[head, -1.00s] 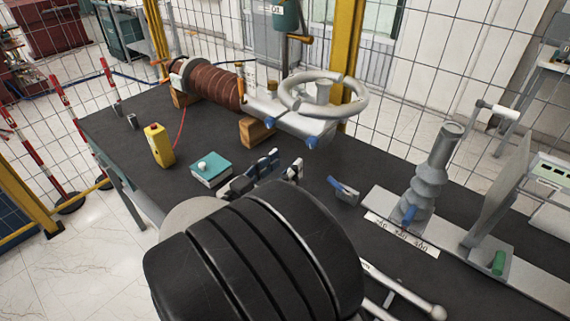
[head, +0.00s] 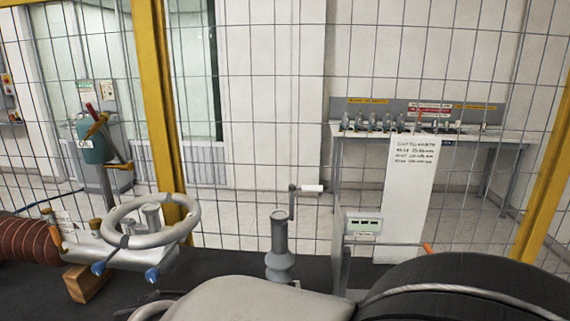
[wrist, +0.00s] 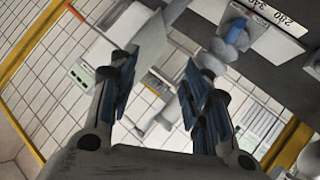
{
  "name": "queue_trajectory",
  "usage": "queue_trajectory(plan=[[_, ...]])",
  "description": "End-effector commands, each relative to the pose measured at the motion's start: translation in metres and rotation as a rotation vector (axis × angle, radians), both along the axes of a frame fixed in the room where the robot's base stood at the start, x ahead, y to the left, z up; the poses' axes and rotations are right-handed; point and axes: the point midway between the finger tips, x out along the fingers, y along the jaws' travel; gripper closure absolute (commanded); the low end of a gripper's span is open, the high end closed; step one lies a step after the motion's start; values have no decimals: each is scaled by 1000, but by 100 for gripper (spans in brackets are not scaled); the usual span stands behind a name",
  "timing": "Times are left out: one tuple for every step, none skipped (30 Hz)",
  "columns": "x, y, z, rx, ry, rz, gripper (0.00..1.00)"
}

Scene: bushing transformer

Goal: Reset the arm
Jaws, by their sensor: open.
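My gripper (wrist: 160,82) shows in the wrist view with its two blue-padded fingers spread apart. Nothing is held between them. Beyond the fingers, the white mesh fence and a pale floor or wall show at a tilt. The gripper itself does not show in the head view now. There, my grey and black arm parts fill the bottom middle and right and hide much of the dark bench.
A fitting with a handwheel (head: 150,220) is at the left, beside a brown coil (head: 28,238). A small display box (head: 363,224) stands right of the bushing. A mesh fence with a yellow post (head: 158,100) runs behind.

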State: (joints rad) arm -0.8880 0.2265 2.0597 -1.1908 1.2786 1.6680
Motion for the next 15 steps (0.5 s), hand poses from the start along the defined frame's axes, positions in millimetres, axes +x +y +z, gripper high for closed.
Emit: queue_trajectory(plan=[[-9, -34, 3, 15, 70, -48, 56], [-16, -51, 3, 24, 122, -67, 56], [-27, -73, 2, 42, 189, -90, 56], [-36, -87, 0, 58, 238, -101, 56], [-46, -100, -1, 76, 285, -111, 56], [-59, -116, -3, 107, 342, -118, 56], [-69, -126, -4, 131, 381, -119, 56], [-80, -135, -6, 157, 420, -119, 56], [-93, -146, -8, 196, 463, -112, 56], [-103, -152, -10, 225, 492, -105, 56], [-114, -158, -11, 256, 518, -93, 56], [-127, -164, -13, 298, 547, -77, 56], [-136, -167, -14, 330, 563, -59, 56], [-145, -169, -16, 361, 577, -42, 56], [-156, -171, -17, 402, 586, -13, 56]])
